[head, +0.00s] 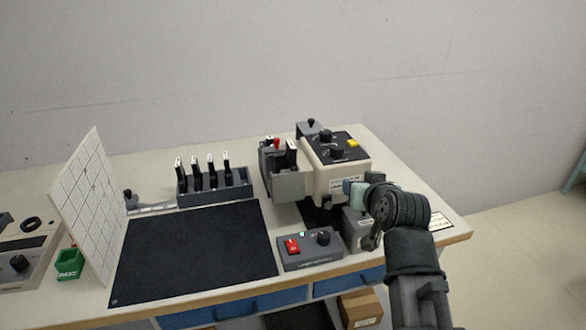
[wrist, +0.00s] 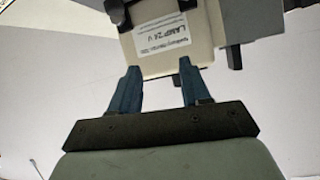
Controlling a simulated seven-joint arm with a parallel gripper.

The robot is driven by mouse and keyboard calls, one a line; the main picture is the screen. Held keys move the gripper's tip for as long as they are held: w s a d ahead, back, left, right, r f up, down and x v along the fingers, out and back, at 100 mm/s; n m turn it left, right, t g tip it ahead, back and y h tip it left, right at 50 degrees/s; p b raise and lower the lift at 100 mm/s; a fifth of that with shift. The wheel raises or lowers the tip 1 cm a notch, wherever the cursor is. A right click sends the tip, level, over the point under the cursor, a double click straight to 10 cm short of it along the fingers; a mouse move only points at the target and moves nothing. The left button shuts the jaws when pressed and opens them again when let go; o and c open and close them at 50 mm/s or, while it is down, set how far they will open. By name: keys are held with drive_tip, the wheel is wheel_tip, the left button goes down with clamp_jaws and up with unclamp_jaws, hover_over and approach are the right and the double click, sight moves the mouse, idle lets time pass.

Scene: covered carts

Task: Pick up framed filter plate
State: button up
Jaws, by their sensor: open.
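Several thin dark upright plates with pale tops (head: 211,172) stand in a row in a dark slotted rack (head: 215,195) at the back of the bench. Another dark plate with a pale top (head: 291,150) stands in the grey holder beside the cream lamp housing (head: 325,180). I cannot tell which of these is the framed filter plate. My gripper (head: 350,187) is in front of the lamp housing's right side, away from the rack. In the wrist view its two blue fingers (wrist: 158,72) are apart and empty, facing the labelled lamp housing (wrist: 170,35).
A black mat (head: 195,252) lies clear in front of the rack. A grey switch box (head: 310,250) with a red rocker sits near the front edge.

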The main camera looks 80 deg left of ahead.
sight(294, 152)
drive_tip(key=s+a+r+n+g+y, duration=0.1)
drive_tip(key=s+a+r, duration=0.15)
drive_tip(key=s, duration=0.25)
drive_tip(key=s+a+r+n+g+y, duration=0.1)
drive_tip(key=s+a+r+n, duration=0.1)
drive_tip(key=s+r, duration=0.3)
drive_tip(key=x, duration=0.2)
drive_tip(key=f+x, duration=0.1)
drive_tip(key=x, duration=0.2)
drive_tip(key=s+x, duration=0.1)
drive_tip(key=x, duration=0.2)
drive_tip(key=shift+f, duration=0.2)
drive_tip(key=shift+f+x, duration=0.15)
drive_tip(key=shift+x, duration=1.25)
drive_tip(key=shift+f+x, duration=0.1)
drive_tip(key=shift+x, duration=1.3)
drive_tip(key=shift+d, duration=0.15)
drive_tip(key=shift+c, duration=0.4)
clamp_jaws()
